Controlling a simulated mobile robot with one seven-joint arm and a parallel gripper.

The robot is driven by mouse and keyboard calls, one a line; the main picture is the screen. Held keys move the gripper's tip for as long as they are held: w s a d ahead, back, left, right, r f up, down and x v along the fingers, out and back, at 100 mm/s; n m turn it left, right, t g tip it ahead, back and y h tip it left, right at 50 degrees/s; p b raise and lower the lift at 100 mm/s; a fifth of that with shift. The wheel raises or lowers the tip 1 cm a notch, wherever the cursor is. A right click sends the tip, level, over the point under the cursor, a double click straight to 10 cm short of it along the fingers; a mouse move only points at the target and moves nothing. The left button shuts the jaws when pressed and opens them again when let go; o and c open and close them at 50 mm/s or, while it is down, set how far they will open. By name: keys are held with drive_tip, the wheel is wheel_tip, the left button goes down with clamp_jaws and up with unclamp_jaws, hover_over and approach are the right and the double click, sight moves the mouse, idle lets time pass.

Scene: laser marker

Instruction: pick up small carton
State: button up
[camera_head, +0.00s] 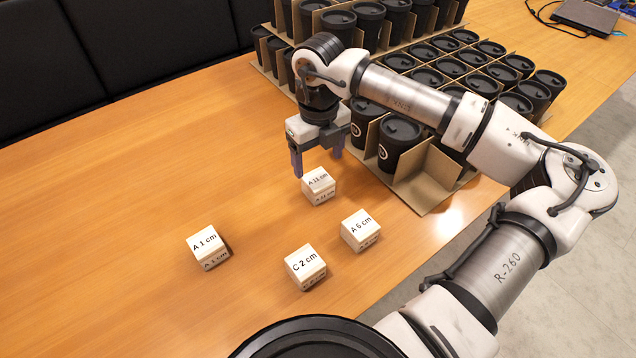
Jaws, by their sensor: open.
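Several small white cartons with black print stand on the wooden table. One marked "A 11 cm" (319,185) is the farthest back, one marked "A 6 cm" (359,229) is at the right, one marked "C 2 cm" (304,266) is nearest the front, and one marked "A 1 cm" (207,246) is at the left. My gripper (316,164) is open and empty, with its fingers pointing down. In the picture it is just above and behind the "A 11 cm" carton; I see no contact. Its exact height above the table is hard to tell.
Cardboard crates (425,185) of black lidded cups stand close behind and to the right of my gripper. A dark padded bench (130,50) runs along the back. The table (120,200) is clear at the left. A laptop (586,15) lies at the far right.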

sight(318, 179)
drive_tip(key=shift+f+p, duration=0.75)
drive_tip(key=shift+f, duration=2.15)
drive_tip(key=c, duration=1.1)
drive_tip(key=shift+o, duration=0.2)
drive_tip(key=shift+r, duration=0.15)
wheel_tip(318, 179, up, 20)
drive_tip(key=b, duration=0.2)
